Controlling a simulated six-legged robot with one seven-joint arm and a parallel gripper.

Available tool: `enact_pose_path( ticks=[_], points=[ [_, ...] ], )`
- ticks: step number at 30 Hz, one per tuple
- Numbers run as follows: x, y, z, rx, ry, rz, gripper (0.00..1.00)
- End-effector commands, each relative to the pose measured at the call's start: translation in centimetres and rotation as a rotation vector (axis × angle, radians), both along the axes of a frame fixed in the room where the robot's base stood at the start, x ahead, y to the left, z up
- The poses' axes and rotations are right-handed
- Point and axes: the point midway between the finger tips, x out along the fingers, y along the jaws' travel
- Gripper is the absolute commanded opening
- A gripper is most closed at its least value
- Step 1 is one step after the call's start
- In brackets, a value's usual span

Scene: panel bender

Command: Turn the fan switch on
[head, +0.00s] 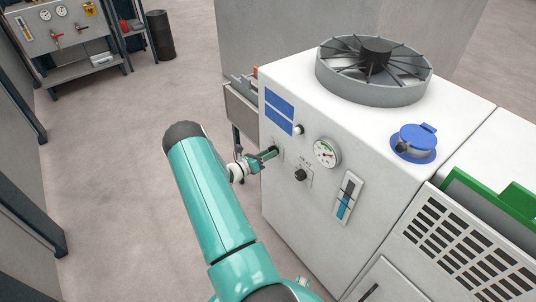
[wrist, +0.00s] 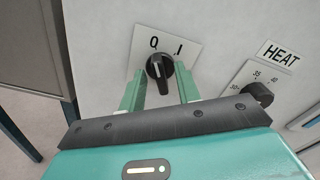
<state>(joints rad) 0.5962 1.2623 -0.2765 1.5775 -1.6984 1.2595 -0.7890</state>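The fan switch (wrist: 158,68) is a black rotary knob on a white plate, marked 0 at upper left and I at upper right. Its white pointer line appears turned toward the 0. In the wrist view my gripper (wrist: 160,76) is open, with one green finger on each side of the knob and visible gaps between. In the head view my gripper (head: 268,154) is at the left part of the white machine's front, and its fingers mostly hide the switch. The large grey fan (head: 372,70) sits on top of the machine.
A HEAT knob (wrist: 258,94) is right of the switch; it also shows in the head view (head: 300,175). A round gauge (head: 327,152), a blue level gauge (head: 347,197) and a blue cap (head: 414,142) are farther right.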

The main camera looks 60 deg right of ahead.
Motion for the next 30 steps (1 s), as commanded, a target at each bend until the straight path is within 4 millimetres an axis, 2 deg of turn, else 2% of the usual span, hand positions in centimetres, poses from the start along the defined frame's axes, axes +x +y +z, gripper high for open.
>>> enact_pose_path(
  ticks=[8, 13, 14, 23, 30],
  points=[
    [-0.10, -0.18, -0.02, 0.001, 0.000, -0.001, 0.33],
    [-0.10, -0.16, -0.01, 0.001, 0.000, -0.001, 0.01],
    [-0.10, -0.16, -0.01, 0.001, 0.000, -0.001, 0.00],
    [-0.05, -0.13, -0.02, -0.006, -0.014, 0.001, 0.00],
    [0.01, -0.11, 0.02, -0.047, -0.092, 0.001, 0.00]
  ],
)
